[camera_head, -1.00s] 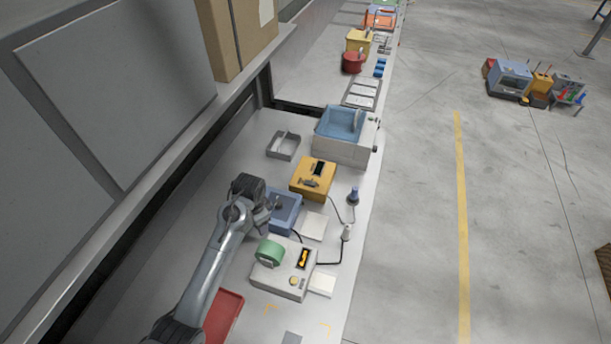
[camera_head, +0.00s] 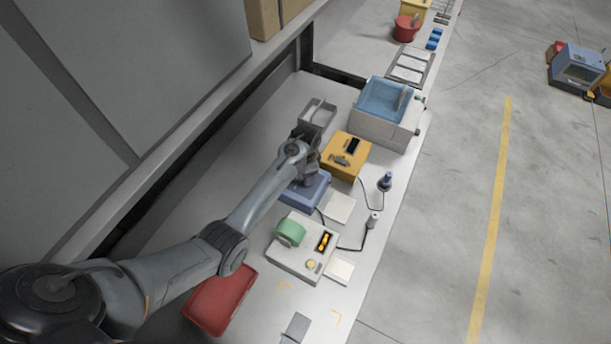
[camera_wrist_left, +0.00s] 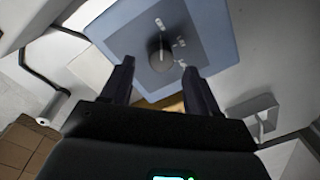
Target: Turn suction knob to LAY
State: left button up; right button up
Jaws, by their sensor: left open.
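A dark round knob (camera_wrist_left: 160,54) sits on the face of a blue box (camera_wrist_left: 208,30) in the left wrist view, with small pale marks around it. The marks are too small to read. The blue box also shows in the head view (camera_head: 318,191), partly hidden by my left arm. My left gripper (camera_wrist_left: 159,66) is open, with its two fingers apart and pointing toward the knob, which appears between and beyond the fingertips. I cannot tell whether they touch it. In the head view the gripper's tips are mostly hidden at the blue box. My right gripper is not in view.
A yellow box (camera_head: 357,147) stands close behind the blue box, and a pale unit with a green roll (camera_head: 290,233) stands in front. A metal bracket (camera_head: 318,112), blue basin (camera_head: 383,100) and red tray (camera_head: 219,299) are nearby. Cables run along the right bench edge.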

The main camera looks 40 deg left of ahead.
pick_arm(q)
jog(key=shift+w+a+f, duration=0.1)
jog(key=shift+f, duration=1.3)
jog(key=c, duration=1)
jog(key=shift+c, duration=0.2)
jog(key=shift+r, duration=0.1)
